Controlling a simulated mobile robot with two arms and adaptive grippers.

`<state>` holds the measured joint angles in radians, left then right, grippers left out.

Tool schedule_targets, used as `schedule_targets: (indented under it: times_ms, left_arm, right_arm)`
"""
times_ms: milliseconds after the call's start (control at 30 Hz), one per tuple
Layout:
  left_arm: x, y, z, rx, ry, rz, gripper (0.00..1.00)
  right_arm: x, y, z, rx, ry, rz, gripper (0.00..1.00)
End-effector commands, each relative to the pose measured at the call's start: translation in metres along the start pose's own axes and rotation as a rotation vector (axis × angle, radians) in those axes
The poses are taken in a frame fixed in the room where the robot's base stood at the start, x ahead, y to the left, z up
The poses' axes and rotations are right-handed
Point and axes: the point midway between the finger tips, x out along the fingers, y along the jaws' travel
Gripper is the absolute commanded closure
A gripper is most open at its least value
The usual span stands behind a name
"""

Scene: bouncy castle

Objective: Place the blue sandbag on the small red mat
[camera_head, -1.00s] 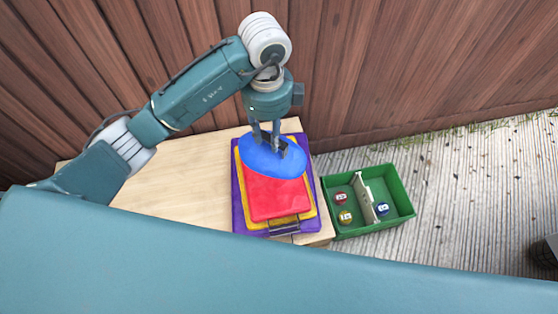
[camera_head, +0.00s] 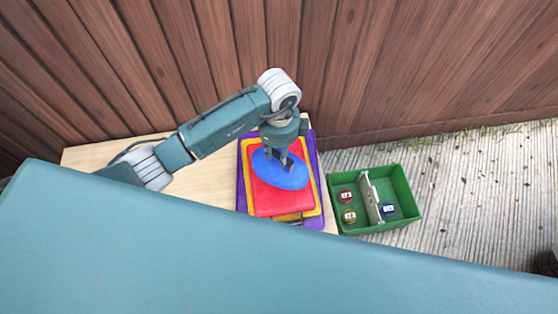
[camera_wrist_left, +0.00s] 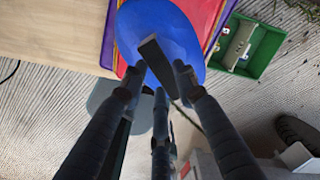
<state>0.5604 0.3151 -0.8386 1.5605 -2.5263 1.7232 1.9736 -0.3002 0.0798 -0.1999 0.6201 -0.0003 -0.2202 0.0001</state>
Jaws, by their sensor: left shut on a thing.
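The blue sandbag (camera_head: 281,176) is a flat round disc. My left gripper (camera_head: 280,156) is shut on it from above; the left wrist view shows the fingers (camera_wrist_left: 160,78) over the blue sandbag (camera_wrist_left: 172,28). In the head view the sandbag lies over the middle of the small red mat (camera_head: 270,205), within the mat's outline. Whether it touches the mat or hangs just above it, I cannot tell. The red mat tops a stack with a yellow mat (camera_head: 316,208) and a purple mat (camera_head: 316,158). My right gripper is out of both views.
The stack rests on a light wooden table (camera_head: 205,190). A green divided box (camera_head: 407,193) with a few small round items stands to the right on the boarded ground. A wooden fence (camera_head: 400,60) stands close behind. A large teal surface fills the front of the head view.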

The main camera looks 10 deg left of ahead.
Motion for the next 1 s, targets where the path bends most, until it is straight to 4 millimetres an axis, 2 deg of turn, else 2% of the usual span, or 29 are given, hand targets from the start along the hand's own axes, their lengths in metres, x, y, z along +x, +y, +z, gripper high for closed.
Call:
schedule_targets:
  times_ms: [167,500,933,967,1000]
  left_arm:
    - [0.009,-0.003,-0.001,0.0,0.002,-0.006,1.0]
    - [0.048,-0.002,-0.001,-0.001,0.001,-0.005,1.0]
    - [0.054,-0.002,-0.001,0.0,0.001,-0.006,1.0]
    - [0.055,-0.001,0.0,0.0,0.0,-0.001,0.67]
    - [0.055,-0.001,0.0,0.0,0.0,-0.001,0.59]
  right_arm:
    - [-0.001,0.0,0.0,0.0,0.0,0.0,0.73]
    - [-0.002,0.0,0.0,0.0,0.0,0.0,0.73]
    - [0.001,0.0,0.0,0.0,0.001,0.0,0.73]
    - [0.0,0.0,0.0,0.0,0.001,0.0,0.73]
    - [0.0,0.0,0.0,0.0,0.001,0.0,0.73]
